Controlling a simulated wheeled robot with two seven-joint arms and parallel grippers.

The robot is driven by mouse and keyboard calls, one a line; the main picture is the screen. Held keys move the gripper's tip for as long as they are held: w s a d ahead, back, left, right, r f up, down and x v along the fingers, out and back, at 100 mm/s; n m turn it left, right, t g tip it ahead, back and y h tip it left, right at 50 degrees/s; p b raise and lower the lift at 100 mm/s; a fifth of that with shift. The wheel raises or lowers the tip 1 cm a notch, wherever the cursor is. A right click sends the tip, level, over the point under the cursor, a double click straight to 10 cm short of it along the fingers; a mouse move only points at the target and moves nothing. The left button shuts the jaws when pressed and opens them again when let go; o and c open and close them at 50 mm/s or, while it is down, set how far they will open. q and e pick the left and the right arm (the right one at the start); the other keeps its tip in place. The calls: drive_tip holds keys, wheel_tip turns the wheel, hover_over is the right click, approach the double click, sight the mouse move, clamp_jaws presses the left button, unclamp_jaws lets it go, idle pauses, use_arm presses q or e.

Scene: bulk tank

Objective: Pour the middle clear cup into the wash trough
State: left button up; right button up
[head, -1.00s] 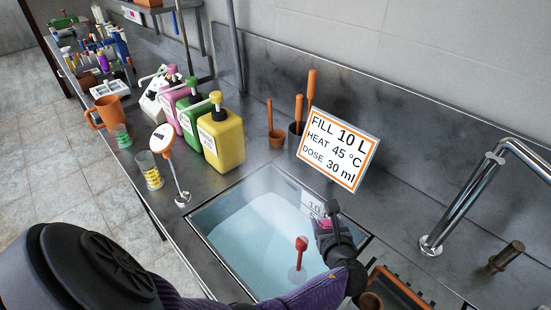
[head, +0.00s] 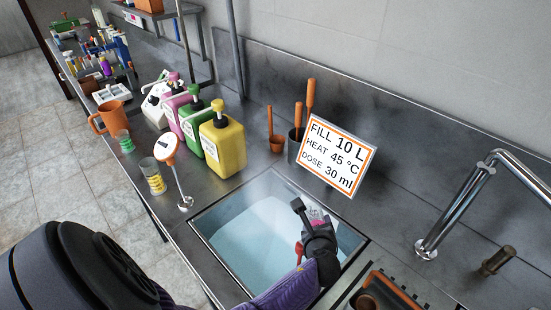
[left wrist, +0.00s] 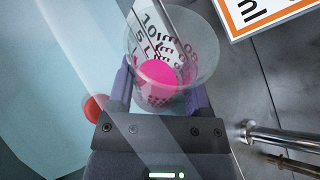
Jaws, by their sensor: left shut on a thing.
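My left gripper (head: 312,212) is shut on a clear cup (left wrist: 200,45) with bright pink liquid in its bottom. In the left wrist view, the cup sits between the two fingers and printed lettering shows through its wall. In the head view, the gripper and cup are above the right part of the wash trough (head: 208,248), which holds pale blue water; the gripper mostly hides the cup. I cannot tell the cup's exact tilt. Two other clear cups stand on the counter, one with green (head: 125,142) and one with yellow (head: 153,176). My right gripper is not in view.
A red-topped object (head: 299,250) is in the trough, partly hidden by my gripper. A sign (head: 338,155) stands behind the trough. A tap (head: 455,210) is right.

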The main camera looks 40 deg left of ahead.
use_arm(q)
drive_tip(key=shift+s+a+r+h, duration=0.1)
drive_tip(key=shift+a+r+h, duration=0.15)
drive_tip(key=shift+h, duration=0.05)
drive_tip(key=shift+s+a+f+n+t+h, duration=0.25)
drive_tip(key=shift+a+f+n+t+h, duration=0.3)
drive_tip(key=shift+n, duration=0.25)
drive_tip(key=shift+a+r+n+h+p, duration=0.1)
drive_tip(key=shift+r+n+h+p, duration=0.35)
drive_tip(key=shift+r+p, duration=0.1)
drive_tip(key=shift+r+n+t+h+p, duration=0.3)
drive_tip(key=shift+r+n+h, duration=0.15)
drive_tip(key=shift+n+h, duration=0.1)
drive_tip(key=shift+f+n+t+h+b, duration=0.35)
drive_tip(key=shift+f+n+h+b, duration=0.05)
drive_tip(key=shift+n+h+b, duration=0.1)
idle(0.4)
drive_tip(key=shift+r+n+h, duration=0.35)
drive_tip(key=shift+r+n, duration=0.1)
drive_tip(key=shift+n, duration=0.05)
idle(0.6)
drive_tip(key=shift+s+a+f+n+t+h, duration=0.2)
drive_tip(key=shift+a+n+t, duration=0.05)
drive_tip(key=shift+a+t, duration=0.1)
drive_tip(key=shift+s+a+f+n+t+h, duration=0.15)
drive_tip(key=shift+s+a+n+t+h, duration=0.1)
drive_tip(key=shift+a, duration=0.1)
idle(0.6)
